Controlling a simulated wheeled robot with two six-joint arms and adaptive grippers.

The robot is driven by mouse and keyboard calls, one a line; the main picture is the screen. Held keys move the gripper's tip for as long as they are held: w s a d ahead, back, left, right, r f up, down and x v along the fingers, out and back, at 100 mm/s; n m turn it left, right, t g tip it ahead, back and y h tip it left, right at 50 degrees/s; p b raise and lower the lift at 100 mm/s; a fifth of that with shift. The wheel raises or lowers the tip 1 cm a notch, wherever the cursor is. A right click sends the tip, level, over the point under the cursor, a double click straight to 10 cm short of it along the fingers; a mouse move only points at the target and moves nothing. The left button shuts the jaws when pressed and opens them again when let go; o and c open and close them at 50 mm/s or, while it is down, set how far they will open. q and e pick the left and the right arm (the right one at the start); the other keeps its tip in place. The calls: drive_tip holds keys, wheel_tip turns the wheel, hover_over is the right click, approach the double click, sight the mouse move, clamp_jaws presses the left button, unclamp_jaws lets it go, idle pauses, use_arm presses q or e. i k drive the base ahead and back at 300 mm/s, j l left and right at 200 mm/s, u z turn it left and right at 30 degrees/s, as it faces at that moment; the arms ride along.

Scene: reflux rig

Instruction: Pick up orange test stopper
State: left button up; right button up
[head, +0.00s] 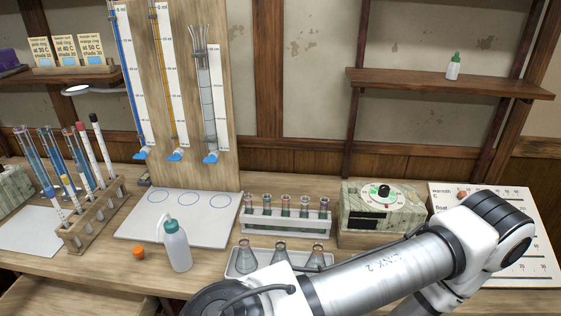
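The orange test stopper (139,253) sits on the wooden bench near its front edge, left of a white wash bottle. Nothing covers it. One of my arms crosses the lower right of the head view and passes in front of the flask tray. Neither gripper's fingertips show in the view.
The wash bottle (177,247) stands close to the stopper's right. A wooden test tube rack (92,222) is to its left, a white board (205,239) behind. A tray (232,268) with flasks, a tube rack (286,227) and a dial box (386,241) stand further right.

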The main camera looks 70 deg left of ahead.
sight(138, 251)
drive_tip(key=u, duration=3.4)
